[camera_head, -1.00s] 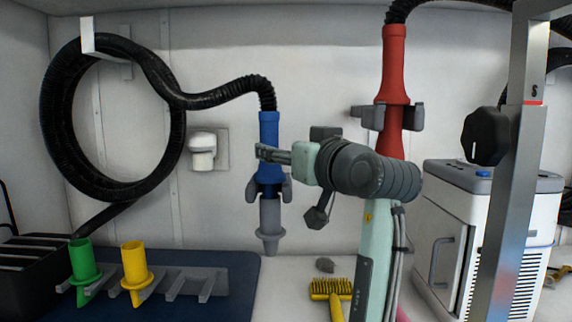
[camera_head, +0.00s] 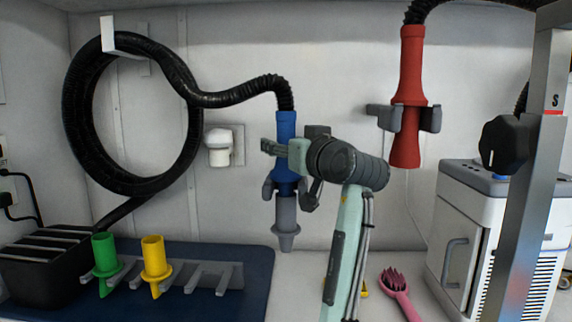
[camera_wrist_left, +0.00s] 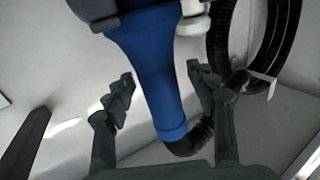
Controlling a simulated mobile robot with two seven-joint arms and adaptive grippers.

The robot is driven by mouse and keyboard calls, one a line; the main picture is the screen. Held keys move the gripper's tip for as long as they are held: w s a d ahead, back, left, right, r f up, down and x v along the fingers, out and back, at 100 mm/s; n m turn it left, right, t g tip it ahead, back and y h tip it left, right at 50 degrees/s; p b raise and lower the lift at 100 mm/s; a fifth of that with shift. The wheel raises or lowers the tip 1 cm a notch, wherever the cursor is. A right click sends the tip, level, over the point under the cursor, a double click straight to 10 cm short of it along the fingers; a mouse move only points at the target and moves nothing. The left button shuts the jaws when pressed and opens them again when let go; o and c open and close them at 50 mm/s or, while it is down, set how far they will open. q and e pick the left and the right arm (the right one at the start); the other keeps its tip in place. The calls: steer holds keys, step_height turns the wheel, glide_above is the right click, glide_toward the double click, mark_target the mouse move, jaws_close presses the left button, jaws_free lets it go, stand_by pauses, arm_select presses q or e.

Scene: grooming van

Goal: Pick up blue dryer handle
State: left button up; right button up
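The blue dryer handle (camera_head: 286,124) hangs upright in a dark wall holder (camera_head: 268,190). A black hose (camera_head: 240,94) joins its top, and a grey nozzle (camera_head: 286,214) points down below it. My left gripper (camera_head: 268,147) is at the handle's upper part, its fingers reaching across and past the handle's left side. In the left wrist view the blue handle (camera_wrist_left: 150,75) runs between the two spread fingers, with visible gaps on both sides. The gripper is open and not closed on it. My right gripper is not in view.
A red dryer handle (camera_head: 408,70) hangs at the right. A white wall fitting (camera_head: 219,147) is left of the blue handle. Green (camera_head: 105,255) and yellow (camera_head: 153,258) nozzles stand in a rack below. A metal post (camera_head: 535,180) with a black knob (camera_head: 505,145) stands right.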

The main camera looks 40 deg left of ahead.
arm_select(q)
jaws_close()
steer(key=shift+r, duration=0.15)
